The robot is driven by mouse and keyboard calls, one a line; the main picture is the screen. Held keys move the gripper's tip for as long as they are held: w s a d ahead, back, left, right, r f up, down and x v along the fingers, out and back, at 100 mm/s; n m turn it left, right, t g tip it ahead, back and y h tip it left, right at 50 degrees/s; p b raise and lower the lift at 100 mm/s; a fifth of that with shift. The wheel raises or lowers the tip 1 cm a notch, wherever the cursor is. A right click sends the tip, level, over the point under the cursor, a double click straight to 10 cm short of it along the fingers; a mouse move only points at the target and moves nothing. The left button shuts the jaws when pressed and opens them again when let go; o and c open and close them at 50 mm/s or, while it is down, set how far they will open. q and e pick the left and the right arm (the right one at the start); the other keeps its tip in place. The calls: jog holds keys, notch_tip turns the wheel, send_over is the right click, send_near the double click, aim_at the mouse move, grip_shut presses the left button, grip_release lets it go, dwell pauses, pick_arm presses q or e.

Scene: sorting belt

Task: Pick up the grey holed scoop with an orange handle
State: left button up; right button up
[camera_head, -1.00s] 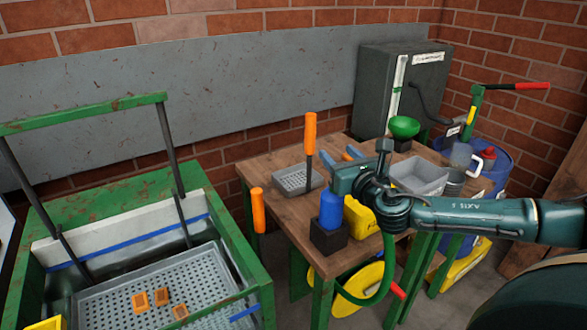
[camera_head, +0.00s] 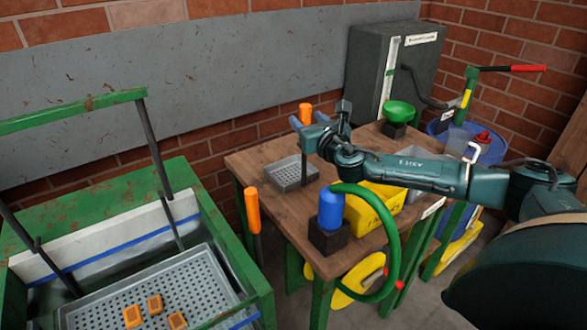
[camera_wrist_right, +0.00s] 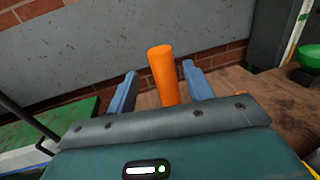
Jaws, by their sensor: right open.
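The grey holed scoop (camera_head: 287,175) rests on the wooden table. Its orange handle (camera_head: 305,111) stands upright, with the dark shaft partly hidden behind my right gripper. My right gripper (camera_head: 308,119) is open at the handle, its blue fingertips showing to either side of it. In the right wrist view the orange handle (camera_wrist_right: 164,76) rises between the two blue fingers (camera_wrist_right: 159,84), with a visible gap on each side. Neither finger appears to touch it. My left gripper is not in view.
A blue bottle (camera_head: 331,208) in a dark holder and a yellow bin (camera_head: 372,211) stand beneath my right arm. A green funnel (camera_head: 398,111) stands behind. Another orange handle (camera_head: 253,210) is at the table's left edge. A perforated tray (camera_head: 200,286) with orange pieces is lower left.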

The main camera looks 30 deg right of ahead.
jog(key=shift+w+d, duration=0.2)
jog(key=shift+w, duration=0.65)
jog(key=shift+w+d, duration=0.2)
jog(key=shift+w, duration=0.65)
jog(key=shift+w+d, duration=0.2)
jog(key=shift+w, duration=0.65)
jog(key=shift+c, duration=0.3)
jog(key=shift+r, duration=0.1)
jog(key=c, duration=1)
